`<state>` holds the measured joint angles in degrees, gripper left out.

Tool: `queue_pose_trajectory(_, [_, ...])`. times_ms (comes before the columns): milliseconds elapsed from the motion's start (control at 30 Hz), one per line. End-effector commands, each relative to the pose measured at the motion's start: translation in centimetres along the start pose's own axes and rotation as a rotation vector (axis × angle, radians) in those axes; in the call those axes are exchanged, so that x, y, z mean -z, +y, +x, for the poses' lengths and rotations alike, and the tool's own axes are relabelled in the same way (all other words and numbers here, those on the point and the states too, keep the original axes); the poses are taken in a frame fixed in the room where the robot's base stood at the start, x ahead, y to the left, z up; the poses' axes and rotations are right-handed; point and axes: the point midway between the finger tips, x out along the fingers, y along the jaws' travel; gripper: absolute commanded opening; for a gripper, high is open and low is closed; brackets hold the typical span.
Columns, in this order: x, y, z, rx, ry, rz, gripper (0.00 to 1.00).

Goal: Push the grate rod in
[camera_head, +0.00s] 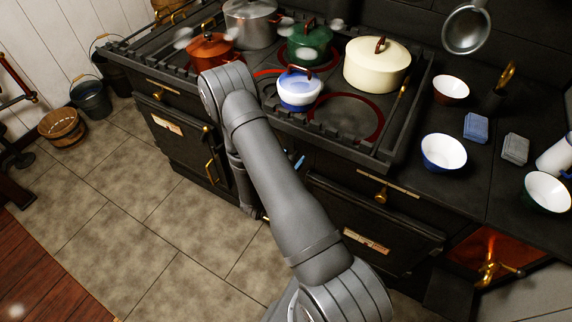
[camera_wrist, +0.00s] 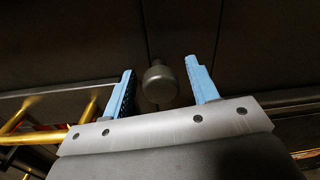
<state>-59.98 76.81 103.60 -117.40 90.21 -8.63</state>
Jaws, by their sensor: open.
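In the wrist view, a dark round knob (camera_wrist: 160,85), which looks like the end of the grate rod, stands out from the dark stove front. My gripper (camera_wrist: 160,68) is open, with one blue finger on each side of the knob and visible gaps between. I cannot tell how far the rod sticks out. In the head view, my arm hides the knob and most of my gripper; only a blue fingertip (camera_head: 299,161) shows at the stove front.
A brass rail (camera_wrist: 20,118) is at the left in the wrist view. The stove top holds a blue-and-white pot (camera_head: 299,93), a cream pot (camera_head: 377,66) and several others. A brass knob (camera_head: 381,196) sits right of my arm. The tiled floor (camera_head: 150,235) in front is clear.

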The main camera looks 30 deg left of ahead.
Motion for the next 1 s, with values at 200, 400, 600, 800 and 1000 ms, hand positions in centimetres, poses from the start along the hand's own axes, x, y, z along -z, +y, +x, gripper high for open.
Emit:
queue_pose_trajectory(200, [0.0,0.1,-2.1,-0.005,0.0,-0.002,0.54])
queue_pose_trajectory(400, [0.0,0.2,-5.6,-0.007,0.0,-0.003,0.54])
queue_pose_trajectory(600, [0.0,0.1,-9.0,-0.006,-0.001,-0.002,0.54])
queue_pose_trajectory(800, [0.0,0.1,-12.2,-0.006,-0.001,0.0,0.54])
queue_pose_trajectory(1000, [0.0,0.1,-15.0,-0.004,-0.001,-0.001,0.54])
